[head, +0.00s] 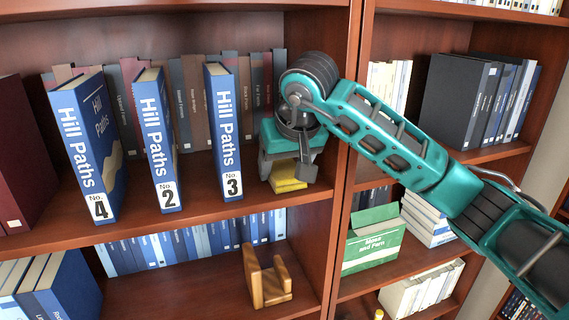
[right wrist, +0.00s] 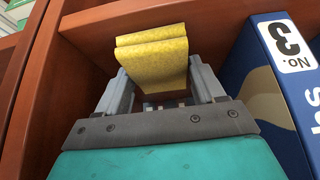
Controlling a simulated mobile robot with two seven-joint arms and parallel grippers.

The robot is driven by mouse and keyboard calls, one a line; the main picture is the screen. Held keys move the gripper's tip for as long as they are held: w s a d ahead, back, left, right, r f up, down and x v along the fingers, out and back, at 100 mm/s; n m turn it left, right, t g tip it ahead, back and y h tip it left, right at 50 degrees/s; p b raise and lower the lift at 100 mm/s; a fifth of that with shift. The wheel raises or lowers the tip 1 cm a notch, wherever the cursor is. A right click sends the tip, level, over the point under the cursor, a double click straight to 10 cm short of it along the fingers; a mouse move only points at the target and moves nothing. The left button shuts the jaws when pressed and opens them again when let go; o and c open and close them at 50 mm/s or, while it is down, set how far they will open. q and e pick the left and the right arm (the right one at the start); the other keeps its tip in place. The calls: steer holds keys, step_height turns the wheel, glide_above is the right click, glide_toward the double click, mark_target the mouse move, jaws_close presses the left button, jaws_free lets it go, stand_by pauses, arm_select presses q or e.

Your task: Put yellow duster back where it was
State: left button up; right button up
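The yellow duster (head: 288,180) is a folded cloth at the right end of the middle shelf, right of the Hill Paths No. 3 book (head: 224,130). My right gripper (head: 289,172) reaches down over it, one finger on each side. In the right wrist view the duster (right wrist: 155,55) sits between the fingertips of the right gripper (right wrist: 162,85), which close against its sides. It is low, at shelf height; I cannot tell whether it touches the shelf board. My left gripper is not in view.
Blue Hill Paths books No. 4 (head: 87,150) and No. 2 (head: 156,140) stand further left, with a row of dark books behind. An upright divider (head: 345,130) stands close to the right of my gripper. A wooden holder (head: 266,280) is on the shelf below.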

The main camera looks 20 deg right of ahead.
steer(key=o, duration=0.3)
steer(key=shift+r+p, duration=0.3)
steer(key=v, duration=1.1)
steer(key=shift+s+r, duration=0.25)
steer(key=shift+r, duration=0.1)
steer(key=shift+f, duration=0.1)
